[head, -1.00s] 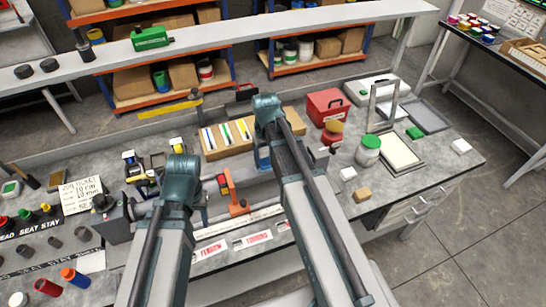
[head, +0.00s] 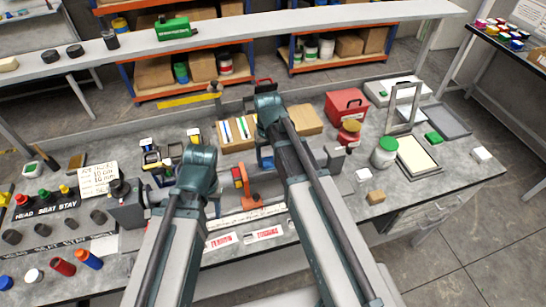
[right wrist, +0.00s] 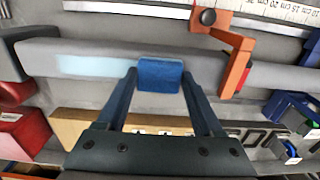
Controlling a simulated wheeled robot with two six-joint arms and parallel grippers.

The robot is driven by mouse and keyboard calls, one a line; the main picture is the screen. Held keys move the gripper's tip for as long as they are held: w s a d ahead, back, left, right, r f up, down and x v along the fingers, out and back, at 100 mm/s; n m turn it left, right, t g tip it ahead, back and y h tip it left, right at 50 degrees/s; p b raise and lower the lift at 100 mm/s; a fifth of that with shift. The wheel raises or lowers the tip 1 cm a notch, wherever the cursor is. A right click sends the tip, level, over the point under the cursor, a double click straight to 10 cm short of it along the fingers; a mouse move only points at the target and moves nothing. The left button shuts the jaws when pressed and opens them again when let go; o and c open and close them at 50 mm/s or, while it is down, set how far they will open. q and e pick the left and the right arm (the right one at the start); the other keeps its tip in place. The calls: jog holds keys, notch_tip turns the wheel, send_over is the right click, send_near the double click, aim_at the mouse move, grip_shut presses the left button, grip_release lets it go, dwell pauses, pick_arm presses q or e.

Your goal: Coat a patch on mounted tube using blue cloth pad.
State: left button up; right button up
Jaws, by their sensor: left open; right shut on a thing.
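The mounted tube (right wrist: 212,68) runs across the right wrist view as a grey bar. A pale blue patch (right wrist: 92,66) shows on it, left of the blue cloth pad (right wrist: 160,75). My right gripper (right wrist: 158,82) is shut on the pad and holds it at the tube; exact contact is hard to tell. An orange clamp (right wrist: 238,58) stands right of the pad there; it also shows in the head view (head: 252,188). In the head view, my right arm hides much of the tube. My left gripper (head: 214,204) is open and mostly hidden by my left arm.
A red toolbox (head: 347,106), a green-lidded jar (head: 385,152) and a framed tray (head: 417,156) stand at the bench's right. A wooden box (head: 238,131) lies behind the tube. A vise-like block (head: 126,207) and several small cups stand at the left.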

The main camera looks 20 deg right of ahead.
aim_at(269, 160)
jog(key=shift+a, duration=0.1)
notch_tip(269, 160, up, 6)
jog(key=p, duration=0.6)
jog(key=shift+w, duration=0.1)
notch_tip(269, 160, up, 3)
jog(key=p, duration=0.3)
jog(key=shift+f, duration=0.1)
dwell(0.6)
